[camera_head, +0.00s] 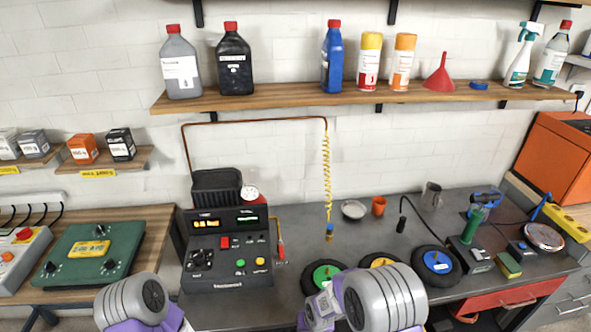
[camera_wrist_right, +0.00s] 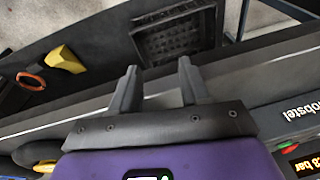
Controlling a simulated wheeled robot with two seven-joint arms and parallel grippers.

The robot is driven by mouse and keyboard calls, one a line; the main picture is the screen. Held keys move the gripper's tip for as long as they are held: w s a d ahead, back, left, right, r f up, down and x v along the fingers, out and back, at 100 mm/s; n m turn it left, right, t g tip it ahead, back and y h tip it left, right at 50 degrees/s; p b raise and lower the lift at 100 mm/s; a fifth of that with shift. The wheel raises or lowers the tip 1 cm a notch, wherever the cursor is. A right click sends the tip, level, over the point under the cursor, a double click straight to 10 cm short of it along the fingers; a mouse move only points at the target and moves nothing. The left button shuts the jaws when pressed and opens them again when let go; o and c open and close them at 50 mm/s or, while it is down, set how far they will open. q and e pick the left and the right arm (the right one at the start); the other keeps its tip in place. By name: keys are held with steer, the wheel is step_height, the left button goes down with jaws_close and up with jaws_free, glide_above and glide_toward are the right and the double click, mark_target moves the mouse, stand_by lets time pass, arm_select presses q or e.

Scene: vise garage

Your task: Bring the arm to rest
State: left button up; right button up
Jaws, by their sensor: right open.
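My right gripper (camera_wrist_right: 158,68) shows in the right wrist view, its two grey fingers apart with nothing between them. It appears clear of the objects around it; its exact distance from them is hard to judge. In the head view, a grey and purple link of my left arm (camera_head: 133,303) shows at the bottom left. Grey and purple links of my right arm (camera_head: 385,298) show at the bottom centre. Neither gripper's fingers can be seen in the head view, and my left gripper is out of sight.
A black console (camera_head: 226,250) stands on the grey workbench (camera_head: 385,225). Several wheels, including a blue-hubbed one (camera_head: 436,265), lie near my right arm. A green box (camera_head: 88,253) sits on the left table. In the wrist view, a black tray (camera_wrist_right: 172,38) lies beyond the fingers.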

steer(key=s+d+f+m+y, duration=0.1)
steer(key=s+f, duration=0.3)
steer(key=s, duration=0.5)
steer(key=s+d+f+m+g+y, duration=0.1)
steer(key=s+d+f, duration=0.3)
steer(key=s, duration=0.5)
steer(key=shift+s+d+f+m+g+y, duration=0.2)
steer(key=shift+f+m+g+y, duration=0.1)
steer(key=shift+f+m+y, duration=0.2)
